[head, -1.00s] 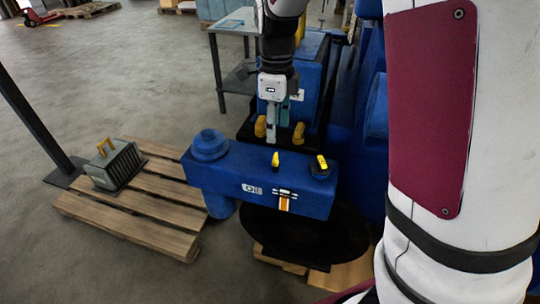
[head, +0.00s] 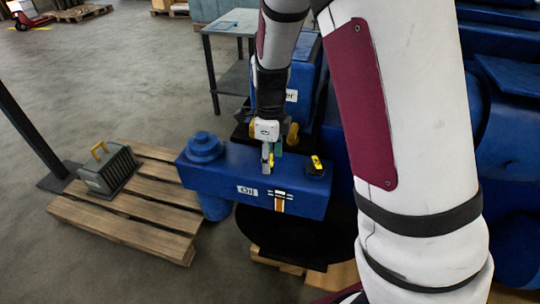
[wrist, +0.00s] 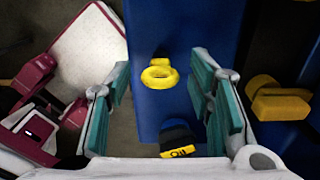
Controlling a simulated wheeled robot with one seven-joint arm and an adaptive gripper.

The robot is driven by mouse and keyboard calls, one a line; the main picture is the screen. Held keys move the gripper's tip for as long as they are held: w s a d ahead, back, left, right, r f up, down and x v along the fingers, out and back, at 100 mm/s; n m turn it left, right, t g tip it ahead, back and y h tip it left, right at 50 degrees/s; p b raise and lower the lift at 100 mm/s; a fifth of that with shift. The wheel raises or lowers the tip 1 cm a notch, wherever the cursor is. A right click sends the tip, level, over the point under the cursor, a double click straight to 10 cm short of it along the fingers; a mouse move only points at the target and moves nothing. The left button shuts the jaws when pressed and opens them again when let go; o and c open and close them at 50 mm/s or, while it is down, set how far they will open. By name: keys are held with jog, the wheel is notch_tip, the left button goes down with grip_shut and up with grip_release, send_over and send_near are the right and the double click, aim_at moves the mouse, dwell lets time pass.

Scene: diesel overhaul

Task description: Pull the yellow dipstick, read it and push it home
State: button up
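The yellow dipstick shows in the wrist view as a ring-shaped handle (wrist: 160,75) on top of the blue housing (wrist: 181,30). In the head view a small part of the yellow handle (head: 271,160) shows beside my fingers. My gripper (head: 268,162) points down over the housing. In the wrist view my gripper (wrist: 163,90) is open, with one teal-padded finger on each side of the ring and clear gaps to both. I cannot tell whether the fingertips reach down to the ring's height. The dipstick's rod is hidden.
A black cap with yellow marking (head: 315,166) stands close to the right of the dipstick. A yellow block (head: 292,134) sits behind. The housing's front bears an oil label (head: 247,191) and an orange strip (head: 279,204). A pallet (head: 130,226) with a grey case (head: 108,170) lies left.

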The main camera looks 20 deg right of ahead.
grip_shut()
notch_tip(320, 180, up, 11)
jog(key=p, duration=0.5)
jog(key=shift+f, duration=0.1)
jog(key=shift+o, duration=1.1)
grip_release()
notch_tip(320, 180, up, 12)
